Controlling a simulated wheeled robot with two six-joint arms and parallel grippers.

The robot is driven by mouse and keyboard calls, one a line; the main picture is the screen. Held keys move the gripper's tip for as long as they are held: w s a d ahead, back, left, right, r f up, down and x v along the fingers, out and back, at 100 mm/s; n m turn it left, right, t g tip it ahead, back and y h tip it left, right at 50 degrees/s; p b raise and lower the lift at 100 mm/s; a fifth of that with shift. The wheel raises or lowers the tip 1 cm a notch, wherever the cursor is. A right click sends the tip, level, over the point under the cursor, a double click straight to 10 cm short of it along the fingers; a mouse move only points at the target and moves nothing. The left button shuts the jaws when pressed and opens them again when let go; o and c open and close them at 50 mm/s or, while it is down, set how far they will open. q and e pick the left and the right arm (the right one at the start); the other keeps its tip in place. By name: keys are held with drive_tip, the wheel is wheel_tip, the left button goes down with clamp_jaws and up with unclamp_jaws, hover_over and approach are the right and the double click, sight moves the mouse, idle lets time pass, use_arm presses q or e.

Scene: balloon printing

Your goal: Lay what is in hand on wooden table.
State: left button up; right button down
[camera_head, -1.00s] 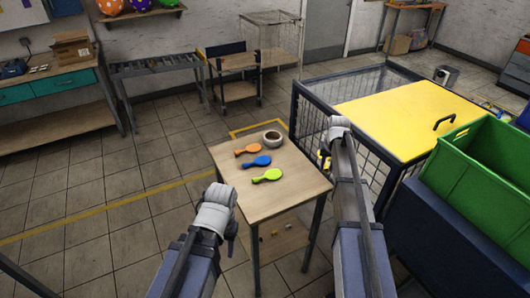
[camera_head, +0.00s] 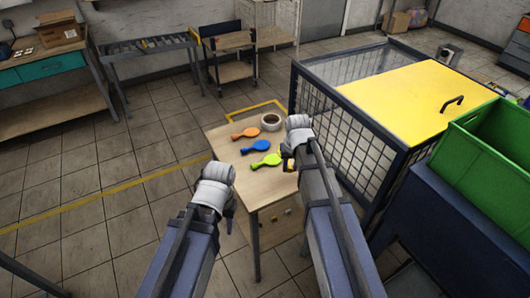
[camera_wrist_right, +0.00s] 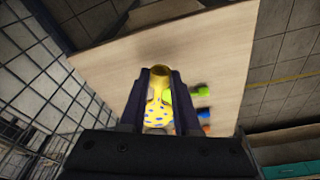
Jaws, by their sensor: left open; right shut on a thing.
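The wooden table (camera_head: 262,192) stands in the middle of the head view; its top also fills much of the right wrist view (camera_wrist_right: 225,55). My right gripper (camera_head: 289,165) is above the table's right part. In the right wrist view the right gripper (camera_wrist_right: 160,78) is shut on a yellow balloon with blue dots (camera_wrist_right: 158,114), held over the tabletop. Only a bit of yellow shows by this gripper in the head view. My left gripper (camera_head: 229,215) is open and empty, beside the table's near left corner; its fingers are partly hidden.
An orange balloon (camera_head: 245,134), a blue balloon (camera_head: 255,147), a green balloon (camera_head: 267,160) and a round bowl-like ring (camera_head: 271,122) are on the tabletop. A mesh cage with a yellow lid (camera_head: 405,105) stands right of the table. A green bin (camera_head: 497,165) is farther right.

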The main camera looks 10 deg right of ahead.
sight(287, 188)
drive_tip(key=shift+f+b, duration=5.15)
drive_tip(key=shift+r, duration=0.15)
drive_tip(key=c, duration=0.6)
unclamp_jaws()
drive_tip(key=shift+c, duration=0.2)
wheel_tip(287, 188, up, 12)
drive_tip(key=s+p, duration=0.2)
drive_tip(key=p, duration=1)
drive_tip(key=s+a+n+g, duration=0.1)
drive_tip(key=s+a+n, duration=0.1)
drive_tip(key=s+a, duration=0.4)
drive_tip(key=s+a+n+g+h, duration=0.1)
drive_tip(key=s+a+n, duration=0.1)
drive_tip(key=s+a, duration=0.4)
drive_tip(key=s, duration=0.5)
drive_tip(key=shift+s+a+f, duration=0.25)
drive_tip(key=shift+s+a, duration=0.05)
